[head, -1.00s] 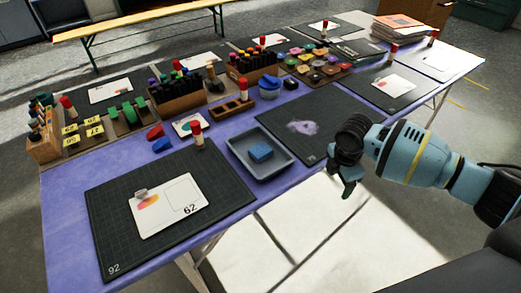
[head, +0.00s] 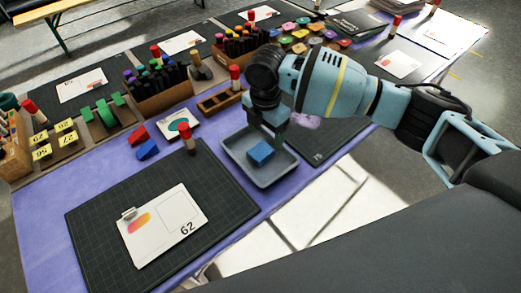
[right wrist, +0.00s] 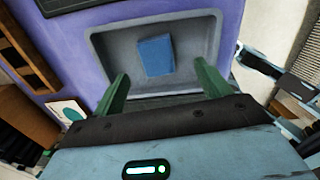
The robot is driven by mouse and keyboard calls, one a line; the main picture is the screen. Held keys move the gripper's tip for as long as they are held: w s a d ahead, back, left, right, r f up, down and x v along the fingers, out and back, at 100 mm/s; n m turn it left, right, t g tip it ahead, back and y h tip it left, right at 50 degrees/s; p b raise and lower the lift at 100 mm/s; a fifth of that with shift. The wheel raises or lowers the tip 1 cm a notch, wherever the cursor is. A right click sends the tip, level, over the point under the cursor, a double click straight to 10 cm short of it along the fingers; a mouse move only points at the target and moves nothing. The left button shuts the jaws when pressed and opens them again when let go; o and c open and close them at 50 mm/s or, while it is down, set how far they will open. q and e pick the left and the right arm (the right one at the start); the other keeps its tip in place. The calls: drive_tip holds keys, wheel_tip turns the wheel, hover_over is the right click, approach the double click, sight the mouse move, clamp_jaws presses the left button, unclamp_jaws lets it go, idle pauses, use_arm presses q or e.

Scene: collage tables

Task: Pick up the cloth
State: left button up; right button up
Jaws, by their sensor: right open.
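The blue cloth (head: 260,153), a small folded block, lies in the grey tray (head: 240,169) near the table's front edge. In the right wrist view the cloth (right wrist: 156,57) lies near the middle of the tray (right wrist: 108,57). My right gripper (head: 273,128) is above the tray's far side, open and empty. In the right wrist view the cloth shows beyond and between the green fingers of the gripper (right wrist: 161,72), with no visible contact. My left gripper is not in view.
A dark mat with a card (head: 160,225) lies left of the tray, and a red-capped stick (head: 188,140) stands at its far edge. A wooden holder (head: 222,101) is behind the tray. A mat with a purple patch (head: 306,121) lies to the right, partly behind my arm.

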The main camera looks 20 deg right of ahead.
sight(263, 150)
drive_tip(key=shift+f, duration=0.95)
drive_tip(key=shift+w+f, duration=0.1)
drive_tip(key=shift+f, duration=0.1)
wheel_tip(263, 150, down, 5)
drive_tip(key=shift+w+a+r, duration=0.1)
drive_tip(key=shift+w+a, duration=0.05)
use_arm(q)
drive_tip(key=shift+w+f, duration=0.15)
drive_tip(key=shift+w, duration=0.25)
use_arm(e)
drive_tip(key=c, duration=1.1)
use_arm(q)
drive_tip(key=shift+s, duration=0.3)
